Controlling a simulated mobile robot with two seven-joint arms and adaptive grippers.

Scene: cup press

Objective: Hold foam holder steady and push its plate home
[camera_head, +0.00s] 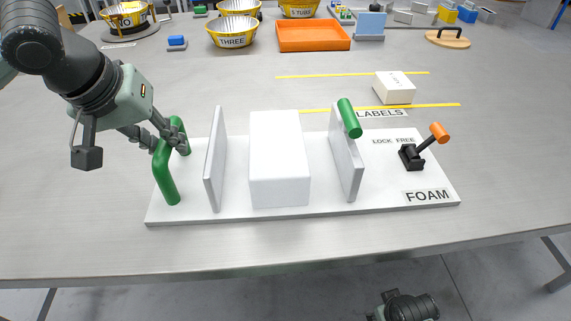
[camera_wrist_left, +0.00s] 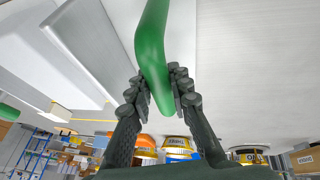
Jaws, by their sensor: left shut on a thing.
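The foam holder has a white base (camera_head: 230,208) marked FOAM on the metal table. A white foam block (camera_head: 278,160) stands between a fixed-looking left plate (camera_head: 215,160) and a right plate (camera_head: 345,160), with a visible gap on each side. The right plate carries a green knob (camera_head: 349,118). My left gripper (camera_head: 178,140) is shut on the green handle (camera_head: 167,175) at the holder's left end; the handle (camera_wrist_left: 152,50) passes between the fingers in the left wrist view. A black lever with an orange knob (camera_head: 438,132) leans toward FREE.
A white box (camera_head: 394,87) sits behind the holder near the LABELS tag and yellow lines. An orange tray (camera_head: 313,36), yellow-rimmed bowls (camera_head: 232,32) and small blocks stand at the back. The table's front edge runs just before the holder.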

